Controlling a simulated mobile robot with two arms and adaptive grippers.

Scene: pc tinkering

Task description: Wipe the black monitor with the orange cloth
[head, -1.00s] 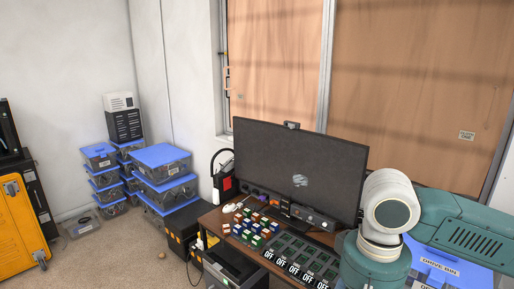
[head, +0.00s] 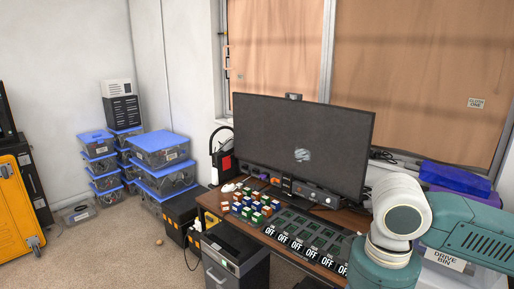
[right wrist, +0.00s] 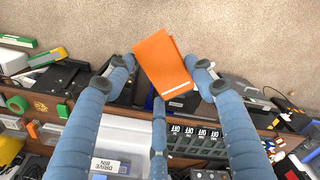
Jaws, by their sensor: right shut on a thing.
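In the right wrist view, my right gripper (right wrist: 165,72) is shut on the orange cloth (right wrist: 165,65), which sticks out beyond the fingertips. In the head view my right arm stands right of the monitor, apart from it; its gripper and the cloth are out of sight there. My left gripper shows in neither view.
The desk holds several coloured cubes (head: 250,207) and a row of panels marked OFF (head: 305,228) before the monitor. A webcam (head: 293,96) sits on its top edge. Blue-lidded boxes (head: 163,165) are stacked at left. Open carpet (head: 130,245) lies left of the desk.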

